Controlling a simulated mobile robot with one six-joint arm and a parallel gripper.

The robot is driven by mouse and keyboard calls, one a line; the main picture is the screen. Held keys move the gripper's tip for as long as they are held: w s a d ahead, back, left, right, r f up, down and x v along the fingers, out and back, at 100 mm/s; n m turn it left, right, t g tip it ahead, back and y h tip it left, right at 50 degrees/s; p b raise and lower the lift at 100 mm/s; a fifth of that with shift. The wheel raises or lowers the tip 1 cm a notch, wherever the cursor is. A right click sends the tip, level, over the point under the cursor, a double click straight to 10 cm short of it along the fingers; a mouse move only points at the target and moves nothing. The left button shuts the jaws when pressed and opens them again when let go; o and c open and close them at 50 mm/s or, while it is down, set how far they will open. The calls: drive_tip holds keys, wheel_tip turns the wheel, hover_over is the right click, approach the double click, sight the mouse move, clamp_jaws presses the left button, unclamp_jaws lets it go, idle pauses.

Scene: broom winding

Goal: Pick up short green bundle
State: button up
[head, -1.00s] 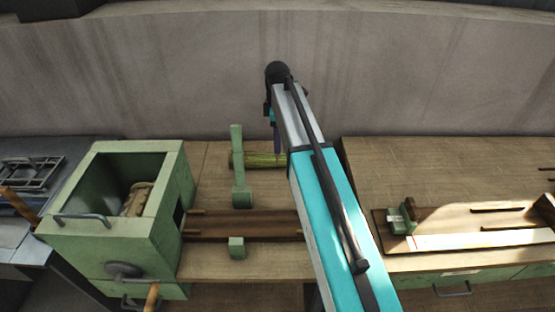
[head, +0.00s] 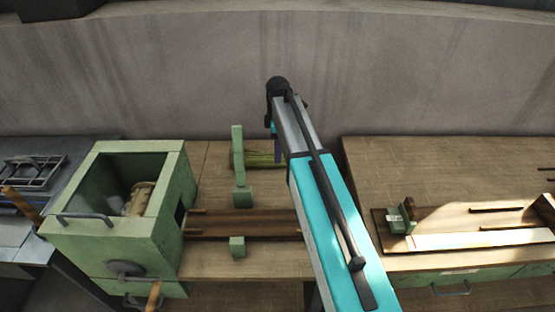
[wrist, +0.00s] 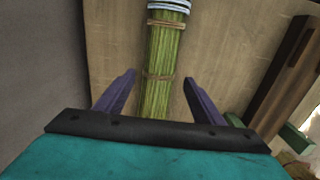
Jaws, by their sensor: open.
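The short green bundle (head: 262,160) lies on the wooden bench behind the green upright bracket, partly hidden by my arm. In the wrist view the bundle (wrist: 164,60) is a yellow-green bunch of stalks tied with tan bands, with white and blue bands at its far end. My gripper (wrist: 158,85) is open, its two purple fingers spread on either side of the bundle. The bundle's near end is hidden behind the gripper body. I cannot tell how far the fingers are above it. In the head view one purple finger shows beside the bundle.
A green upright bracket (head: 241,165) stands close left of the bundle. A green box machine (head: 100,240) with a crank stands at the left. A wooden fixture (head: 470,222) lies on the right bench. The wall rises behind the benches.

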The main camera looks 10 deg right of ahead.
drive_tip(key=shift+w+f+p, duration=0.1)
drive_tip(key=shift+f+p, duration=0.6)
drive_tip(key=shift+f, duration=1.55)
drive_tip(key=c, duration=1.1)
drive_tip(key=shift+c, duration=0.2)
drive_tip(key=shift+r, duration=0.15)
wheel_tip(320, 180, up, 9)
drive_tip(key=shift+r+b, duration=0.1)
drive_tip(key=shift+b, duration=1.05)
drive_tip(key=shift+r, duration=0.3)
